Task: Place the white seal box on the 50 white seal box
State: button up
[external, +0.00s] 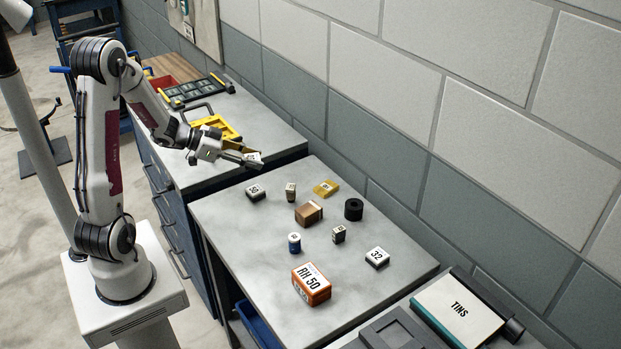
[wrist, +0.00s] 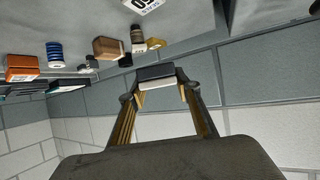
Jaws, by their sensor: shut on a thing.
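My gripper (external: 246,159) is shut on a white-topped seal box (external: 254,157), held in the air above the gap between the two benches. In the wrist view the held box (wrist: 156,73) sits between the fingertips, its dark and white faces showing. The white seal box that seems to be marked 50 (external: 256,192) stands on the near bench, below and in front of my gripper. Its white label (wrist: 142,4) appears cut off at the top of the wrist view. Another white-topped box, marked 32 (external: 377,257), stands farther right on that bench.
The block wall (external: 400,190) runs behind the bench.

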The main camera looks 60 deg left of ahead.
send_over(254, 190)
jog(key=shift+f, duration=2.55)
jog(key=shift+f, duration=2.05)
jog(key=shift+f, duration=0.2)
jog(key=o, duration=1)
jog(key=shift+o, duration=0.2)
jog(key=shift+r, duration=0.2)
jog(key=shift+v, duration=0.9)
jog(key=v, duration=1)
jog(key=shift+s, duration=0.15)
